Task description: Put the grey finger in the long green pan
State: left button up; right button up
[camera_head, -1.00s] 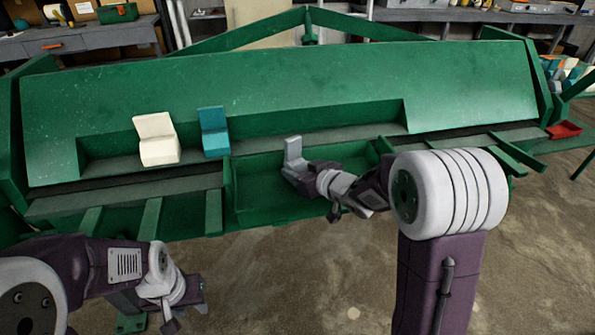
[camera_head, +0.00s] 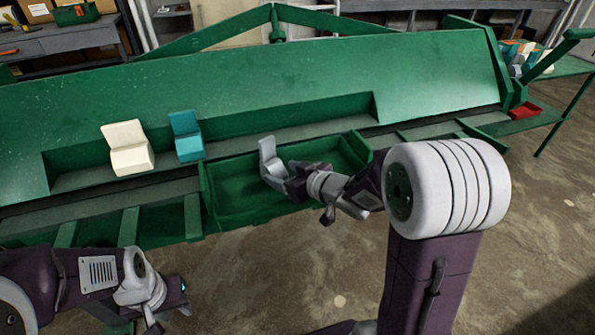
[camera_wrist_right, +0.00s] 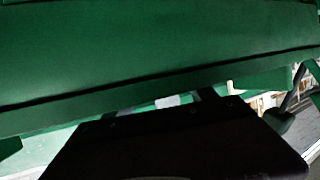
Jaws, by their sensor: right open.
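The grey finger (camera_head: 268,158) stands upright, with a thicker foot, inside the outline of the long green pan (camera_head: 235,205) at the front of the green machine. Whether its foot rests on the pan's floor is hard to tell. My right gripper (camera_head: 291,184) is open just right of the finger's foot, close to it or touching. The wrist view shows mostly green metal, and the finger cannot be made out clearly there. My left gripper (camera_head: 178,297) is low at the left, in front of the machine and away from the pan; its jaws are unclear.
A cream finger (camera_head: 127,148) and a teal finger (camera_head: 186,136) stand on the machine's ledge, left of the pan. Green support arms (camera_head: 128,226) jut out in front. A small red tray (camera_head: 525,110) sits at the right end. Open concrete floor lies in front.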

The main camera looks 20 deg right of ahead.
jog(key=v, duration=0.2)
jog(key=p+v, duration=0.1)
jog(key=v, duration=0.1)
jog(key=shift+d+r, duration=0.1)
jog(key=shift+r, duration=0.3)
jog(key=shift+s+d+f+b, duration=0.15)
jog(key=shift+s+d+b, duration=0.05)
jog(key=shift+s+b, duration=0.25)
jog(key=shift+s+d+r+b, duration=0.2)
jog(key=shift+s+r+b, duration=0.15)
jog(key=shift+s, duration=0.2)
jog(key=shift+s+r, duration=0.1)
jog(key=shift+s, duration=0.05)
